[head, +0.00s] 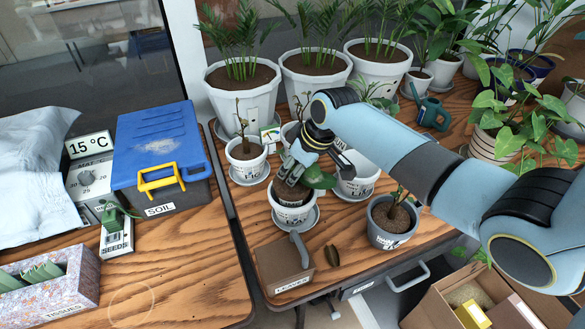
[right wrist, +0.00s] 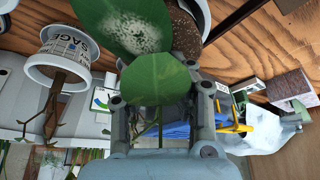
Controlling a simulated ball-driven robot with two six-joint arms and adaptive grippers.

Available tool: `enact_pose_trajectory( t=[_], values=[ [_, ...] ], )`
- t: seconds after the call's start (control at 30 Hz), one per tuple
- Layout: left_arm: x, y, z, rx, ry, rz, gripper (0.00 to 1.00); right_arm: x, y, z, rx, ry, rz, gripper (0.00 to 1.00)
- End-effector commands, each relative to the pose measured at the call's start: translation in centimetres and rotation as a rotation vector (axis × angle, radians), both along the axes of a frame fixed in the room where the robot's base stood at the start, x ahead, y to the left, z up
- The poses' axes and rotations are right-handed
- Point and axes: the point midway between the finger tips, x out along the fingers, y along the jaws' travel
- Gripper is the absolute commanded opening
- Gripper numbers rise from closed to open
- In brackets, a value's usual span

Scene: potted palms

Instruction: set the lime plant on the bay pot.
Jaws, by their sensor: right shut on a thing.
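My right gripper (head: 308,148) is shut on a leafy plant, taken to be the lime plant, whose broad green leaf (head: 319,178) shows below the fingers. In the right wrist view a leaf (right wrist: 160,82) lies across the fingers (right wrist: 160,112), and another leaf (right wrist: 128,22) has white speckles. The plant hangs over or in a white labelled pot (head: 293,214) on a saucer; I cannot tell if it touches the soil. The label is too small to read, so I cannot confirm that this is the bay pot. My left gripper is out of view.
The sage pot (right wrist: 68,62) with a bare stem also shows in the head view (head: 247,166). A grey pot (head: 392,232) stands right of the held plant. Large palm pots (head: 244,100) line the back.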

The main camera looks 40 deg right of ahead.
Motion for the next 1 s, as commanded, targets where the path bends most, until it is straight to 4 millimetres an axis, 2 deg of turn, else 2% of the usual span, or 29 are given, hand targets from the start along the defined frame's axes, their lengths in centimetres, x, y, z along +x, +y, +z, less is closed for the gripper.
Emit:
enact_pose_trajectory(
  t=[1.0],
  values=[
    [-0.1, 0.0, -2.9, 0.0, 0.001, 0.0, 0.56, 0.1, 0.0, -4.1, 0.001, -0.002, 0.0, 0.0]
  ],
)
